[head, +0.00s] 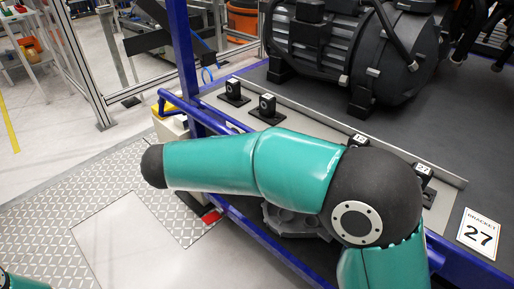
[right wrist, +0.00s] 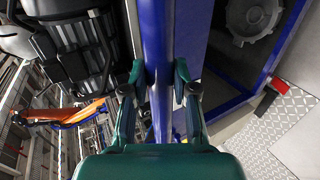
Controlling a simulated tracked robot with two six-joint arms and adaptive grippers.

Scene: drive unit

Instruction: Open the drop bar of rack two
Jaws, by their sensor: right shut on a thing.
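The blue rack shows in the head view with an upright post (head: 183,60) and a lower front rail (head: 262,235). A slim blue bar (head: 213,117) runs along its front from beside the post, then passes behind my teal right arm. In the right wrist view my right gripper (right wrist: 160,88) has its fingers on both sides of a long blue bar (right wrist: 157,40), shut on it. Whether this is the drop bar of rack two I cannot tell for certain. My right gripper is hidden in the head view, and my left gripper is not in view.
A large dark motor (head: 350,45) stands on the rack deck. Small black numbered brackets (head: 265,105) stand along a pale strip. A "Bracket 27" card (head: 480,234) lies at the right. A red piece (head: 211,216) is by the lower rail. Tread-plate floor (head: 60,222) is clear at left.

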